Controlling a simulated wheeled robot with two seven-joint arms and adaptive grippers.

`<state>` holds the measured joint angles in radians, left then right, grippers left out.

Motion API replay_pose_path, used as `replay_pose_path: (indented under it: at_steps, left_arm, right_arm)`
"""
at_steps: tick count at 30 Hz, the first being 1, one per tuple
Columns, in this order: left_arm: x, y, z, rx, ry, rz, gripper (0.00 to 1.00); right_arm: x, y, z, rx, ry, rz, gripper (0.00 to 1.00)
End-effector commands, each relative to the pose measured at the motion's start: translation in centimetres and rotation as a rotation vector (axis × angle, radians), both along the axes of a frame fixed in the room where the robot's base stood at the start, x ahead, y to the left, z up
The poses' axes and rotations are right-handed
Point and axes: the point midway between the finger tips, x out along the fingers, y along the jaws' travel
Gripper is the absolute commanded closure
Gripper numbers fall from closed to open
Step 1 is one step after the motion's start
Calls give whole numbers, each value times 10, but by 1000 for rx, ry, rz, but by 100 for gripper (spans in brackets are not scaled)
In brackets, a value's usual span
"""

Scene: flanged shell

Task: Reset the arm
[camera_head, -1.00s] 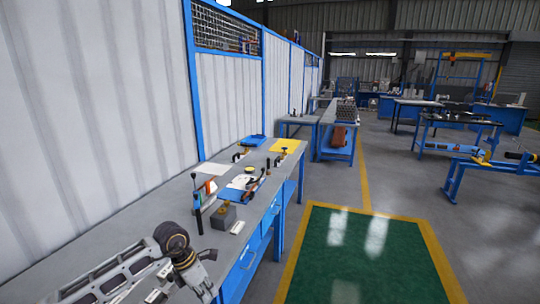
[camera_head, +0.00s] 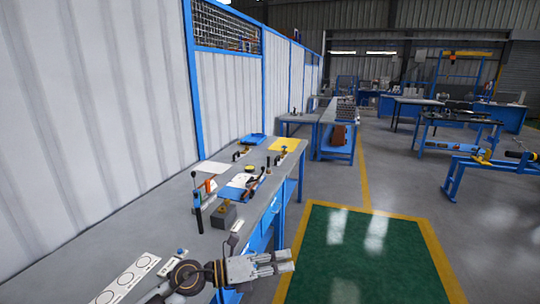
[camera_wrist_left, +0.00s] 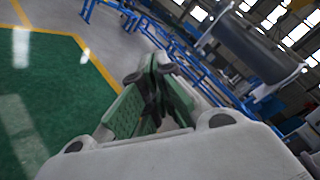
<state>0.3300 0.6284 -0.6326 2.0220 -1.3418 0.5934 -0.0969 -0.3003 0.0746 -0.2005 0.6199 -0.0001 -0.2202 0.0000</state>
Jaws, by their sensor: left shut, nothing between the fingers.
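My left gripper (camera_head: 272,264) comes in at the bottom of the head view and points right, past the front edge of the workbench (camera_head: 85,247). Its fingers are together with nothing between them. In the left wrist view the fingers (camera_wrist_left: 154,90) show close up, with the green mat and floor beyond. My right gripper is not in view.
A grey block (camera_head: 223,215) and an upright black-handled tool (camera_head: 197,205) stand on the bench near my arm. A white strip with circles (camera_head: 125,279) lies at the near end. A yellow-edged green floor area (camera_head: 360,255) to the right is clear.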

Motion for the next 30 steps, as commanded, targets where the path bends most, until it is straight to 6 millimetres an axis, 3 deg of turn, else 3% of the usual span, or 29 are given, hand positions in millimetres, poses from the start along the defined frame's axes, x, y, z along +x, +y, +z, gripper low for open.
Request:
replay_pose_path:
  at_steps: [6, 15, 23, 30]
  left_arm:
    - [12, 7, 40, -259, 107, 140, 100]
    - [36, 45, 69, -574, 290, 362, 100]
    - [57, 94, 65, -809, 481, 576, 100]
    - [66, 144, 37, -991, 681, 789, 100]
  right_arm:
    - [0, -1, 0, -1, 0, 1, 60]
    - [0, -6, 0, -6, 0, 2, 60]
    - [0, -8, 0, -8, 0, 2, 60]
    - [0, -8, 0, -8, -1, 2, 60]
